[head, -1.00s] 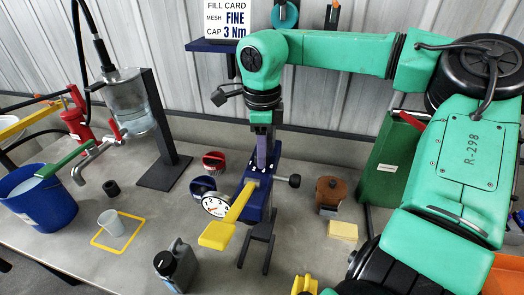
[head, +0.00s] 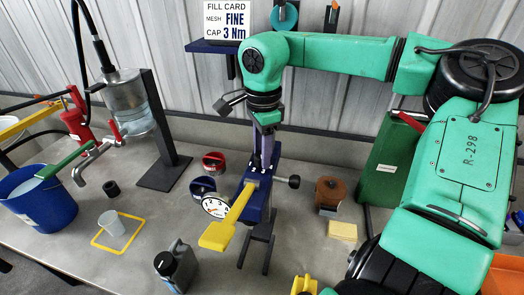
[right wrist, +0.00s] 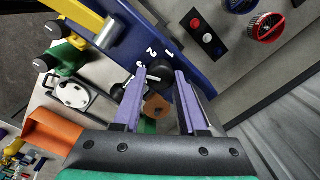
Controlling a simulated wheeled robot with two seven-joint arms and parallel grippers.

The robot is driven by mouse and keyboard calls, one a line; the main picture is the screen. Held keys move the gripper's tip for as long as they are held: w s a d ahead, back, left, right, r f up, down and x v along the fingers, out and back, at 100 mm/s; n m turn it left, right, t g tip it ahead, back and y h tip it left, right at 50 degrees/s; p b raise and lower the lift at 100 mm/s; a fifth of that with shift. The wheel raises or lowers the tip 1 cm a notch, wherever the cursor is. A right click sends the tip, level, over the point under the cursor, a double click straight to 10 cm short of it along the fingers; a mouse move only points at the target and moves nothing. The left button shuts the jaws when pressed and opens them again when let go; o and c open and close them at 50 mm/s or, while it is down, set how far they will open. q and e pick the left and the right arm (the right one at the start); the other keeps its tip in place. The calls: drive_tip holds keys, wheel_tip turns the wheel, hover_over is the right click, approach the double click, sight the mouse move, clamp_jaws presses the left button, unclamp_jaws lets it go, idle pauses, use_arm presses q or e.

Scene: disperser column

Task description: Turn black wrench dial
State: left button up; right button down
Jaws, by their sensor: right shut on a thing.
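The torque wrench is a blue body (head: 254,203) with a yellow handle (head: 231,221) and white number marks, in the middle of the bench. Its black dial (right wrist: 159,76) sits beside the numbers 1, 2 and 3 in the right wrist view, with a pale bar across it. My right gripper (right wrist: 162,84) points down with its two purple fingers on either side of the dial, shut on it. In the head view the right gripper (head: 266,160) stands over the blue body and largely hides the dial. My left gripper is not in view.
A dark bottle (head: 176,268) stands in front. A brown round part (head: 329,190) and a yellow block (head: 343,231) are at right. A blue bucket (head: 40,200) stands far left.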

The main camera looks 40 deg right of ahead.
drive_tip(key=shift+w+r, duration=0.1)
drive_tip(key=shift+c, duration=2.2)
unclamp_jaws()
drive_tip(key=r+p, duration=0.5)
drive_tip(key=r, duration=0.2)
drive_tip(key=shift+s+r, duration=0.2)
drive_tip(key=shift+r+p, duration=0.35)
drive_tip(key=shift+p, duration=0.1)
drive_tip(key=shift+f, duration=0.1)
drive_tip(key=shift+a, duration=0.1)
